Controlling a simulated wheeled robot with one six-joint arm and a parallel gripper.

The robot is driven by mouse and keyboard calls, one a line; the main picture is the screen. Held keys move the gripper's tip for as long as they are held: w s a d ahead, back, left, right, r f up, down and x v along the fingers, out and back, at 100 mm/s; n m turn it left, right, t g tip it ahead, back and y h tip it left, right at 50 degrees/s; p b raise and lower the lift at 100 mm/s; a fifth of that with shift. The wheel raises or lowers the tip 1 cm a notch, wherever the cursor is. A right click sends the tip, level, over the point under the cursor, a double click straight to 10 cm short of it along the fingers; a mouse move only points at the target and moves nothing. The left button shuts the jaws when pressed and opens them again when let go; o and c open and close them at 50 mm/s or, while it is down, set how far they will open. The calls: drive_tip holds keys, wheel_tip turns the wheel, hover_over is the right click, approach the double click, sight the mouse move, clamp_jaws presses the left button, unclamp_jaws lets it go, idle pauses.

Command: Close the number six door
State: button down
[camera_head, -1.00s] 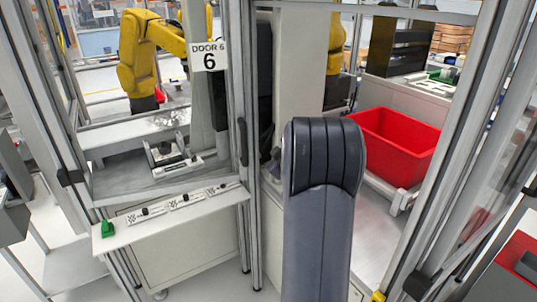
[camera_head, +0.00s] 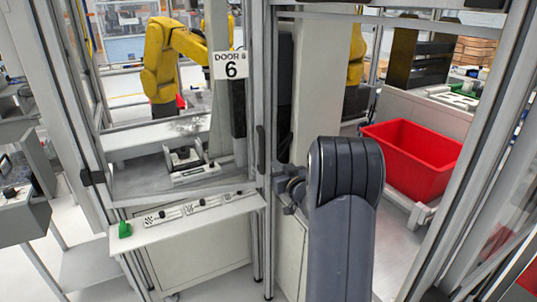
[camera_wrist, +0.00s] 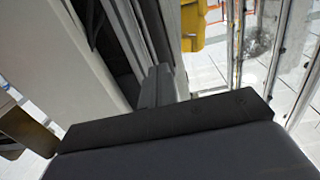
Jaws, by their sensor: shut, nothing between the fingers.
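The white number six sign (camera_head: 231,66) hangs by the upper metal framing of the cell in the head view. A black handle (camera_head: 260,148) is on the upright below and right of it. A tall framed clear panel (camera_head: 500,150) stands at the right of the bay with the red bin; I cannot tell which panel is the number six door. My gripper (camera_head: 291,190) shows partly, left of my dark arm, near the middle uprights. It is shut and empty. In the wrist view the closed fingers (camera_wrist: 158,86) point along a grey frame; contact cannot be told.
A red bin (camera_head: 412,155) sits in the right bay. A narrow shelf (camera_head: 185,221) with a green piece (camera_head: 125,229) juts out at the left. A yellow robot arm (camera_head: 165,62) stands behind.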

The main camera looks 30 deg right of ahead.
sight(264, 152)
drive_tip(key=w+p, duration=0.2)
drive_tip(key=w, duration=0.5)
drive_tip(key=shift+w, duration=0.15)
